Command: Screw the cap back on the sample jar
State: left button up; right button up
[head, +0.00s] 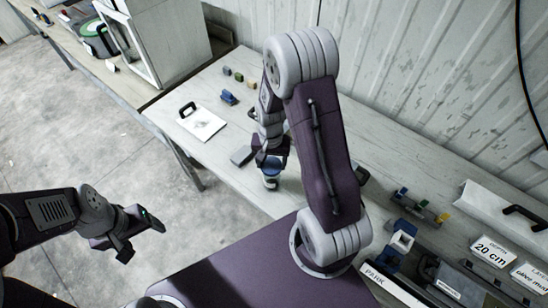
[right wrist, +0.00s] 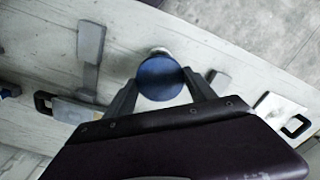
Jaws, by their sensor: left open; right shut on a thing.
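The round blue cap (right wrist: 160,77) sits between the two fingertips of my right gripper (right wrist: 161,88) in the right wrist view. In the head view my right gripper (head: 269,154) is shut on the cap from above, at the sample jar (head: 270,183) near the table's front edge. A pale bit of the jar (right wrist: 158,51) shows past the cap's edge in the wrist view. The cap covers most of the jar, and I cannot tell whether its thread is engaged. My left gripper (head: 132,232) is open and empty over the floor.
A white board with a black handle (head: 201,122) and small coloured blocks (head: 238,77) lie to the left on the table. A grey block (head: 242,156) is close to the jar. Holders and labels, including a "20 cm" card (head: 490,251), fill the right side.

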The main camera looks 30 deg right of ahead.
jog(key=shift+d+f+b, duration=0.15)
jog(key=shift+f+b, duration=0.15)
jog(key=shift+f, duration=0.05)
notch_tip(320, 180, down, 3)
jog(key=b, duration=0.3)
jog(key=shift+f+b, duration=0.45)
jog(key=shift+f, duration=0.35)
jog(key=shift+r, duration=0.1)
jog(key=shift+f, duration=0.6)
dwell(1.3)
jog(key=o, duration=1.4)
jog(key=shift+c, duration=0.2)
